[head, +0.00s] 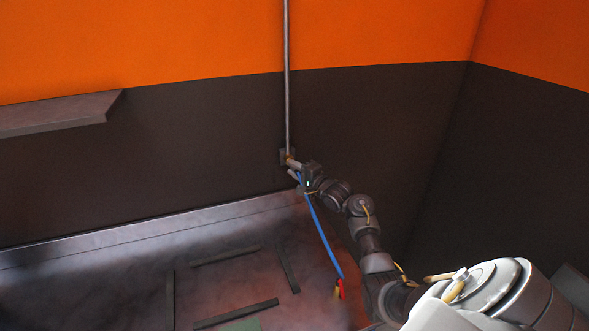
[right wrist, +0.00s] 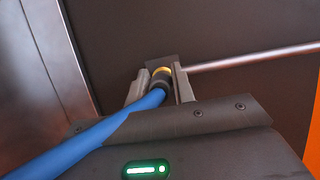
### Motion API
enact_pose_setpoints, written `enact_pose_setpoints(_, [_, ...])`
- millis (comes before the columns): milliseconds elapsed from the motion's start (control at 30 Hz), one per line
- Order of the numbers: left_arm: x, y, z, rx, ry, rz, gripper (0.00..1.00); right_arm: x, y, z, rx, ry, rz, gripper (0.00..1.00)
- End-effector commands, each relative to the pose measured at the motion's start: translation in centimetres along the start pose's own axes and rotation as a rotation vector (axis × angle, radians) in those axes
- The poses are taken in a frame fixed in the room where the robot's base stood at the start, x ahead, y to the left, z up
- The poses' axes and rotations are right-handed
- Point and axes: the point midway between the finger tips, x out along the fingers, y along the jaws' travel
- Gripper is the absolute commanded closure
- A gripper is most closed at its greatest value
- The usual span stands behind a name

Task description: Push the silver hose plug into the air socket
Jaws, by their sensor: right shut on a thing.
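The air socket (head: 287,156) is a small dark wall fitting with a brass-coloured part, at the foot of a thin vertical pipe. It also shows in the right wrist view as a brass ring (right wrist: 161,71) in front of a dark plate. My right gripper (head: 293,168) is at the socket, shut on the end of the blue hose (head: 322,235). In the right wrist view the hose's black collar (right wrist: 160,81) lies between the two fingers, in line with the brass ring. The silver of the plug is hidden; I cannot tell whether it is inside the socket. My left gripper is out of view.
The silver pipe (head: 287,80) runs up the wall from the socket. A grey shelf (head: 55,113) juts from the wall at left. Below is a metal bench top (head: 130,270) with dark strips. The wall around the socket is clear.

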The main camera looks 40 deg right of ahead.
Motion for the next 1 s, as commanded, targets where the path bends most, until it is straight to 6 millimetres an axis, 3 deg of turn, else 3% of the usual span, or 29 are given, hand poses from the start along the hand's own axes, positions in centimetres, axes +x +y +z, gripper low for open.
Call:
enact_pose_setpoints(867, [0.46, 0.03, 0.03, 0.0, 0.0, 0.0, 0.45, 0.86, 0.04, -0.38, -0.001, 0.0, -0.001, 0.95])
enact_pose_setpoints(900, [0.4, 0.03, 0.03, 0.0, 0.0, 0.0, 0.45, 0.83, 0.01, -0.36, -0.001, 0.0, -0.001, 0.7])
enact_pose_setpoints(1000, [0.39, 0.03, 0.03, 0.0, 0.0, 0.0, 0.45, 0.82, 0.01, -0.35, -0.001, 0.0, 0.0, 0.57])
